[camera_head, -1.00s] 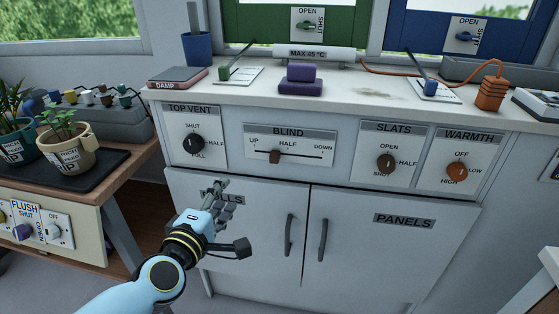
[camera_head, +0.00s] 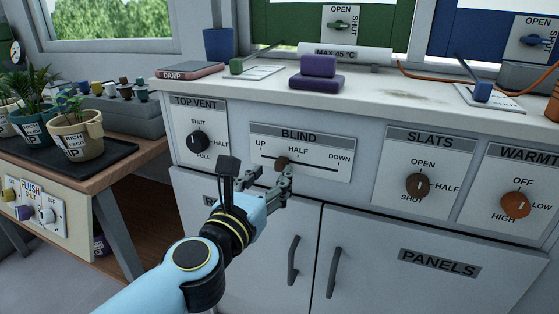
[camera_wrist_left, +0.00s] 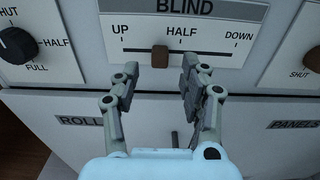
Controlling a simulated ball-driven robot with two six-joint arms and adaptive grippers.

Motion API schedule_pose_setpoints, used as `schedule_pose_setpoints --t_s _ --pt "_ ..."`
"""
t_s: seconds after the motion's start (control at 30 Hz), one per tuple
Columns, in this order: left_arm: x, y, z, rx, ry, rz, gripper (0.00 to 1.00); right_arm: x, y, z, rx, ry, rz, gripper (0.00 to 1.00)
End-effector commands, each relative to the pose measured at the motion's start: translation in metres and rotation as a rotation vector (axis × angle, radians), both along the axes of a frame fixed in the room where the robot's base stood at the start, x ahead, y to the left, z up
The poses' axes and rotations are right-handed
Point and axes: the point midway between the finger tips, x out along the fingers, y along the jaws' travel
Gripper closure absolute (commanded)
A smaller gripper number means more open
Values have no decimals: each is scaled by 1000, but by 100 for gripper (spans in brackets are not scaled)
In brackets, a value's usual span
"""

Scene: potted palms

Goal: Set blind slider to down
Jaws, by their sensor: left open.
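The blind panel (camera_head: 325,150) is a white plate with a black slot marked UP, HALF and DOWN. Its brown slider knob (camera_head: 282,163) sits between UP and HALF, nearer HALF, and also shows in the left wrist view (camera_wrist_left: 160,59). My left gripper (camera_head: 268,178) is open and empty, just in front of and slightly below the knob. In the left wrist view its fingertips (camera_wrist_left: 161,77) stand apart on either side of the knob's column; I cannot tell whether they touch it. My right gripper is not in view.
The top vent dial (camera_head: 198,141) is left of the blind panel. The slats dial (camera_head: 418,184) and warmth dial (camera_head: 515,204) are to its right. Cupboard doors with handles (camera_head: 293,260) lie below. Potted plants (camera_head: 76,135) stand on the left bench.

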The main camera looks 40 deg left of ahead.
Motion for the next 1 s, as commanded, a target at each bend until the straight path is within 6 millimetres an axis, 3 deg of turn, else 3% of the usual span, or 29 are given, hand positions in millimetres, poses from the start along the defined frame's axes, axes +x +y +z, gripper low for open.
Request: schedule_pose_setpoints --t_s 0.1,0.27,0.63,0.9,1.0 --pt "22 5 2 2 -1 0 56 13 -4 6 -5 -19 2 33" --pt "39 9 0 1 0 0 56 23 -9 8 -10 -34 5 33" --pt "44 11 -1 1 2 0 57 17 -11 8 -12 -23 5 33" --pt "44 11 -1 2 1 0 92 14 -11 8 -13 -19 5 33" --pt "44 11 -1 2 1 0 100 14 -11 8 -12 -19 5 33"
